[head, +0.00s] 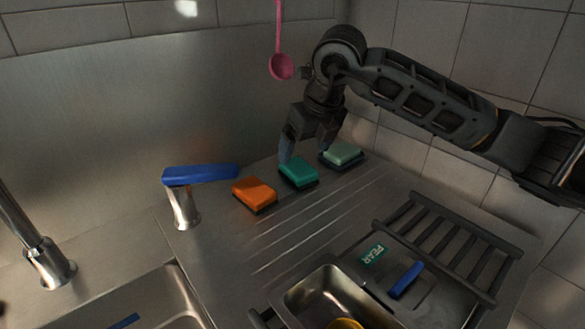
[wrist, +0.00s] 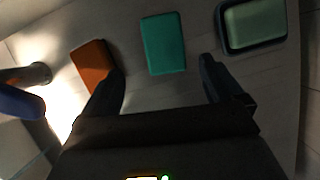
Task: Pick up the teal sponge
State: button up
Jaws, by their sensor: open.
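The teal sponge (head: 299,173) lies flat on the metal drainboard, in the middle of a row between an orange sponge and a pale green block. In the wrist view the teal sponge (wrist: 164,44) is just ahead of the fingertips, between their lines. My gripper (head: 304,150) is open and empty, pointing down close above the sponge at its back side. In the wrist view my gripper's fingers (wrist: 164,66) are spread wider than the sponge. The gap between fingertips and sponge is hard to judge.
The orange sponge (head: 255,194) lies left of it. The pale green block (head: 343,153) sits in a dark dish (head: 329,163) on the right. A blue-handled metal post (head: 184,207) stands farther left. A dark rack (head: 459,240) and a metal bin (head: 330,290) stand in front. A pink ladle (head: 281,66) hangs behind.

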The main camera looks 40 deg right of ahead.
aim_at(299, 167)
jog(key=x, duration=0.5)
jog(key=p+x, duration=0.1)
jog(key=x, duration=0.1)
jog(key=shift+w+d+f, duration=0.2)
jog(key=shift+d, duration=0.15)
jog(key=c, duration=1)
jog(key=shift+c, duration=0.2)
jog(key=shift+r, duration=0.1)
jog(key=shift+r, duration=0.45)
notch_tip(299, 167, up, 3)
jog(key=shift+f+b, duration=0.2)
jog(key=shift+b, duration=0.1)
jog(key=s+d+r+b, duration=0.1)
jog(key=s+d+r, duration=0.5)
jog(key=s, duration=0.4)
jog(key=shift+r+b, duration=0.3)
jog(key=shift+r, duration=0.4)
